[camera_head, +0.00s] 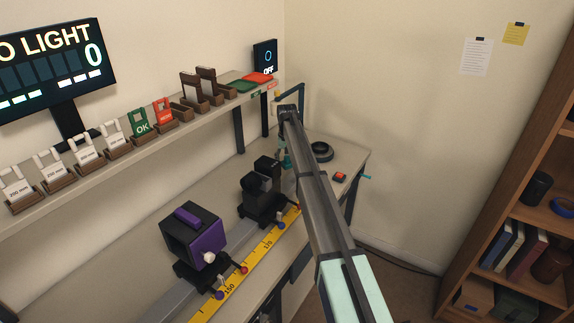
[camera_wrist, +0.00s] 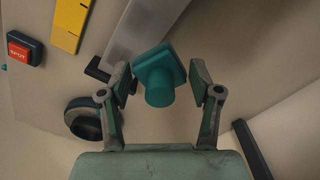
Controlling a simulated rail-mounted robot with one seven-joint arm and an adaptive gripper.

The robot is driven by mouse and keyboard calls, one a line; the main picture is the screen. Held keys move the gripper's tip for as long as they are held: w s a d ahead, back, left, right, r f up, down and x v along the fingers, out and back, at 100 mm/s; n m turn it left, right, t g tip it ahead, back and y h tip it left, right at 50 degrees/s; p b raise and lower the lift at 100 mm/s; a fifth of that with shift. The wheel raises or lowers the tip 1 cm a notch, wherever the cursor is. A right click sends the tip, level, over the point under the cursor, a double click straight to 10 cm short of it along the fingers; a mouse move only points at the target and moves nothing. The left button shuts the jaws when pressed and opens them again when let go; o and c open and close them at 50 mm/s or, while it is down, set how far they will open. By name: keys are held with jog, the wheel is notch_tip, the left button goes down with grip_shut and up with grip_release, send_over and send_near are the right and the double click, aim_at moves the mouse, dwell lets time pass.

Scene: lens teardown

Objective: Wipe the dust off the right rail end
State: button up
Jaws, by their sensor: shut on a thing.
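In the wrist view, my gripper (camera_wrist: 162,76) is shut on a teal block with a round knob (camera_wrist: 160,80), which looks like a wiping tool. The grey rail (camera_wrist: 146,28) runs down from the top, and its end is partly behind the teal block. A black piece (camera_wrist: 97,70) sits beside that end. I cannot tell whether the block touches the rail, and I make out no dust. In the head view, the rail (camera_head: 172,299) runs along the bench; its right end and most of my gripper are hidden by my arm.
A purple-and-black box (camera_head: 190,235) and a black holder (camera_head: 262,205) stand on the rail. A yellow ruler (camera_head: 255,258) lies along it. A black ring (camera_head: 321,151) and a red button (camera_head: 340,177) are at the bench's right end. A loaded shelf (camera_head: 160,130) runs above.

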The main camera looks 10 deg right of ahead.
aim_at(287, 157)
jog(key=shift+r+p, duration=0.5)
jog(key=shift+r, duration=1.1)
